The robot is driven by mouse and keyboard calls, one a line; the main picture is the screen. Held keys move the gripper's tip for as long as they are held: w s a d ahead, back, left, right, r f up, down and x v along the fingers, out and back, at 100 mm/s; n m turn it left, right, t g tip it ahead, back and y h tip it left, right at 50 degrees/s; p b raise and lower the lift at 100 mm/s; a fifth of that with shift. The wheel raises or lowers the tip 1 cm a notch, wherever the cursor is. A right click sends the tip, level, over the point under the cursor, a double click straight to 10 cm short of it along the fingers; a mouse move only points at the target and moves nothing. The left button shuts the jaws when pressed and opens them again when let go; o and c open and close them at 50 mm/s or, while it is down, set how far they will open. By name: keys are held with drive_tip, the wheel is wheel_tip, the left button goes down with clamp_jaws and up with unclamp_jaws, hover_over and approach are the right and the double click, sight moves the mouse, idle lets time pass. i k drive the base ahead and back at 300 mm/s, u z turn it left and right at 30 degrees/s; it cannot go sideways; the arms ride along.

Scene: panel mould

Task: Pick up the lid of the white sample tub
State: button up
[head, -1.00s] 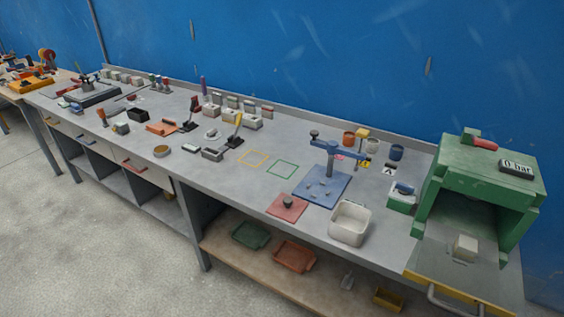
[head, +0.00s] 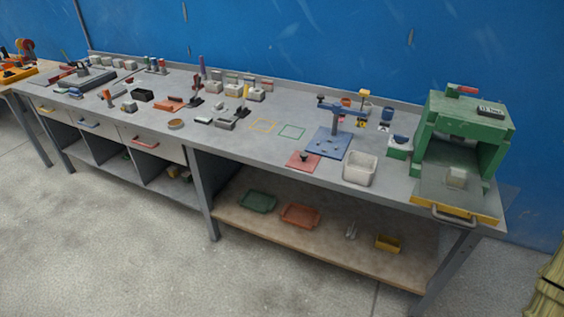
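A row of small tubs stands at the back of the bench, behind the blue press stand: an orange one (head: 346,102), a pale or white one (head: 366,110) partly hidden by a yellow-topped item, and a blue one (head: 388,114). They are too small to tell whether the pale one has a lid on. A larger open white bin (head: 360,169) stands at the bench's front edge. Beside it lies a flat red plate with a dark knob (head: 303,161). I cannot tell which piece is the tub's lid. My gripper is not in view.
The blue press stand (head: 333,142) rises between the red plate and the tubs. A green press (head: 467,125) fills the bench's right end. Clear floor (head: 110,240) lies in front.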

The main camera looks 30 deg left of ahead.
sight(304, 161)
drive_tip(key=u, duration=0.9)
drive_tip(key=i, duration=0.15)
